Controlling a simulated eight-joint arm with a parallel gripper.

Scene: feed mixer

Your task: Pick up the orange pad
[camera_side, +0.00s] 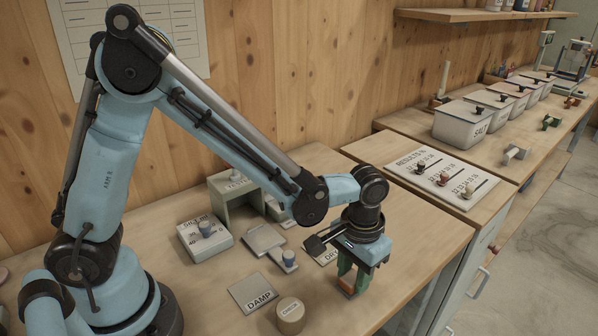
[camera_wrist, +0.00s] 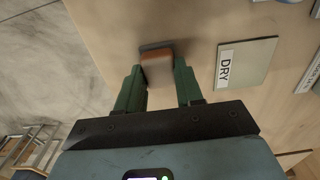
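The orange pad (camera_side: 349,291) is a small block at the front right of the bench, low at my fingertips. In the wrist view the pad (camera_wrist: 157,66) shows an orange-brown body with a dark grey layer along its far edge. My gripper (camera_side: 352,280) points down over it. The pad's underside is hidden.
A DRY plate (camera_wrist: 246,65) lies right of the pad in the wrist view. A DAMP plate (camera_side: 253,294) and a round wooden piece (camera_side: 291,316) are to the left in the side view. A dial box (camera_side: 204,237) stands farther back. The bench edge is close on the right.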

